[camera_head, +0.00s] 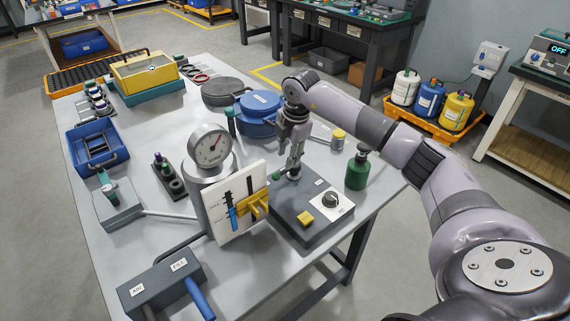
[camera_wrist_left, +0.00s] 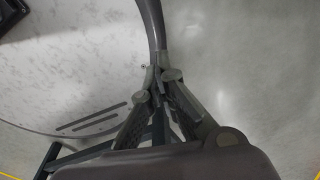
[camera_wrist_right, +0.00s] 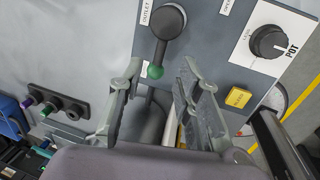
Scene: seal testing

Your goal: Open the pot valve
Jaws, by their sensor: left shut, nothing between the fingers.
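The dark grey valve box (camera_head: 312,221) stands at the table's near right. Its black rotary knob (camera_head: 331,199), on a white plate marked POT, also shows in the right wrist view (camera_wrist_right: 268,42). A black lever (camera_wrist_right: 168,22) marked OUTLET has a green tip (camera_wrist_right: 155,72). My right gripper (camera_head: 292,174) is over the box at this lever. In the right wrist view its open fingers (camera_wrist_right: 161,66) straddle the green tip; I cannot tell whether they touch it. My left gripper (camera_wrist_left: 158,73) is shut and empty, in the left wrist view only.
A yellow button (camera_head: 306,218) sits beside the knob. The gauge pot (camera_head: 210,155) and a white panel with a yellow handle (camera_head: 241,212) stand close left of the box. A green bottle (camera_head: 357,170) stands to the right, below my right arm.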

